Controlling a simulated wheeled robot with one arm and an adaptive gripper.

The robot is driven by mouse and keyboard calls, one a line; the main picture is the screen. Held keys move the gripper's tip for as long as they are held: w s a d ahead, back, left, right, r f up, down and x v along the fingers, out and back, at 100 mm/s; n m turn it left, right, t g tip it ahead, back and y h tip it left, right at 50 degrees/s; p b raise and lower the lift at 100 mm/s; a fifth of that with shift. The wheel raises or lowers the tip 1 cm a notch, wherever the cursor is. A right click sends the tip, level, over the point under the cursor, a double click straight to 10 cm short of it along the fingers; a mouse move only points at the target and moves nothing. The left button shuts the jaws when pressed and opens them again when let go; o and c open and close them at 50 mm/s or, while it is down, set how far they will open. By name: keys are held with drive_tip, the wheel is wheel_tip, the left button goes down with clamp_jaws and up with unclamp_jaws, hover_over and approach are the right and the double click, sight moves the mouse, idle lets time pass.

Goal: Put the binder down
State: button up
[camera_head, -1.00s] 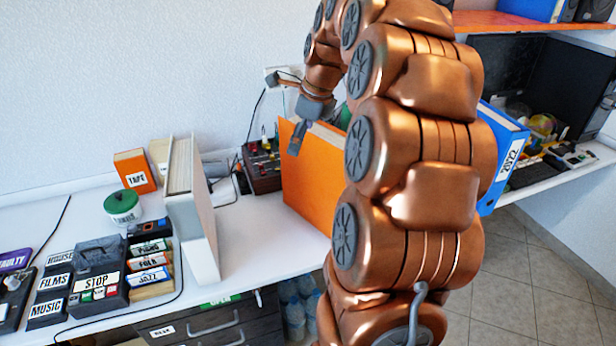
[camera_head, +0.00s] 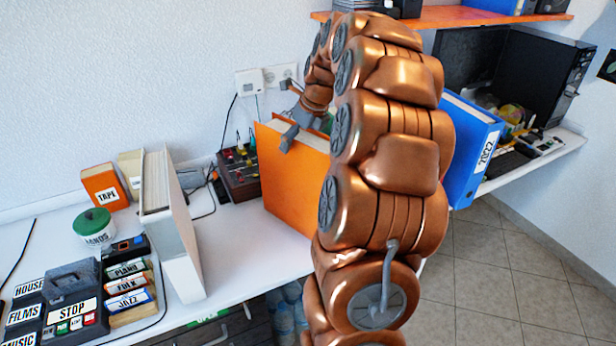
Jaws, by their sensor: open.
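An orange binder (camera_head: 291,185) stands upright on the white desk, partly hidden behind my arm. My gripper (camera_head: 291,137) is at the binder's top edge, with one grey finger in front of its orange face. The gripper is open; the other finger is hard to make out. A white binder (camera_head: 176,225) stands upright on the desk to the left. A blue binder labelled 2022 (camera_head: 470,150) stands to the right, partly behind my arm.
A device with knobs (camera_head: 238,172) sits behind the orange binder. An orange TAPE box (camera_head: 104,187), a green-lidded tub (camera_head: 93,228) and a STOP unit (camera_head: 72,308) are at left. The white desk (camera_head: 235,250) is clear between the white and orange binders. An orange shelf (camera_head: 440,20) is above.

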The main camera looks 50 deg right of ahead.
drive_tip(key=shift+x, duration=1.25)
drive_tip(key=shift+d+f, duration=0.1)
drive_tip(key=shift+s+f, duration=0.1)
drive_tip(key=shift+f, duration=0.05)
drive_tip(key=c, duration=1.6)
